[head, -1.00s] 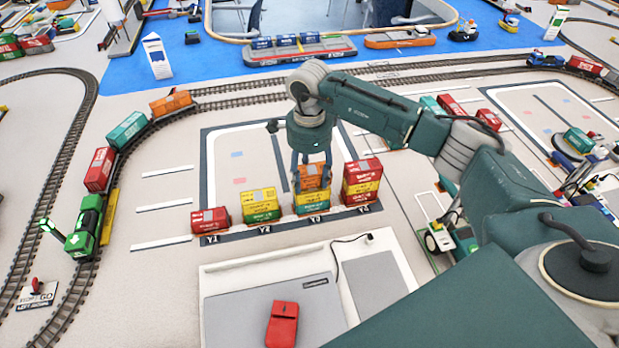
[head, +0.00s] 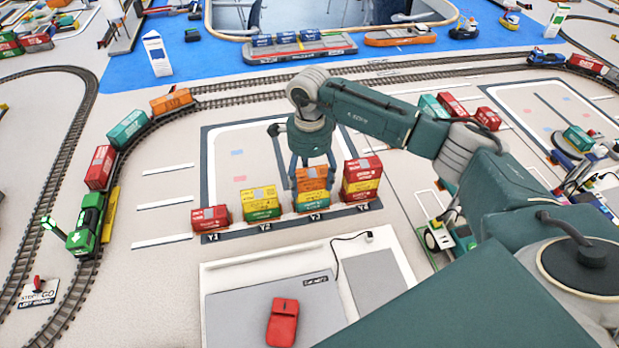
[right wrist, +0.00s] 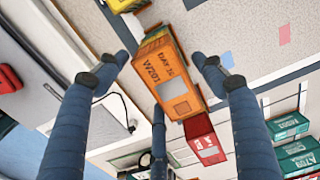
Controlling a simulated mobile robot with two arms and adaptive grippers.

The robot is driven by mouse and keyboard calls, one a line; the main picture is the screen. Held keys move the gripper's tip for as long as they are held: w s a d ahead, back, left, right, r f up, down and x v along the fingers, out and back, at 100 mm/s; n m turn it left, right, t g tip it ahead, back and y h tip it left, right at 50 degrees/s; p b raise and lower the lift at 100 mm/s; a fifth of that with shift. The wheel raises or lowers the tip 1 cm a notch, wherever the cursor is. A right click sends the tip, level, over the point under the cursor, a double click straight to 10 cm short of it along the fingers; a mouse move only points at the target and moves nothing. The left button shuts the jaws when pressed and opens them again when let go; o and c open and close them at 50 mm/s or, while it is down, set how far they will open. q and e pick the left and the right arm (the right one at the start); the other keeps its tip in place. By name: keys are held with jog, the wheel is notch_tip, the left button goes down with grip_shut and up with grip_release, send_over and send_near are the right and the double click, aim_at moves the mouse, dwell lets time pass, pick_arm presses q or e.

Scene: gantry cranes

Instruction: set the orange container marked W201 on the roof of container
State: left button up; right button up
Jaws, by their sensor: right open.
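The orange container marked W201 (head: 312,173) is the top of the stack at Y3. It appears to sit on a yellow container (head: 311,194), with a green one (head: 312,206) below. In the right wrist view the orange container (right wrist: 172,80) shows its W201 marking and lies between my spread fingers, with gaps on both sides. My right gripper (head: 312,180) is open, pointing down around the top of this stack; it also shows in the right wrist view (right wrist: 165,62). My left gripper is in neither view.
Beside it stand a taller red and yellow stack (head: 362,180) to the right, a lower yellow and green stack (head: 261,203) and a single red container (head: 210,219) to the left. A train (head: 101,168) stands on the left track. The paved yard behind the stacks is clear.

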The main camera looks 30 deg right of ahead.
aim_at(309, 176)
notch_tip(309, 176, up, 12)
jog(key=b, duration=0.3)
jog(key=shift+f, duration=0.15)
dwell(0.4)
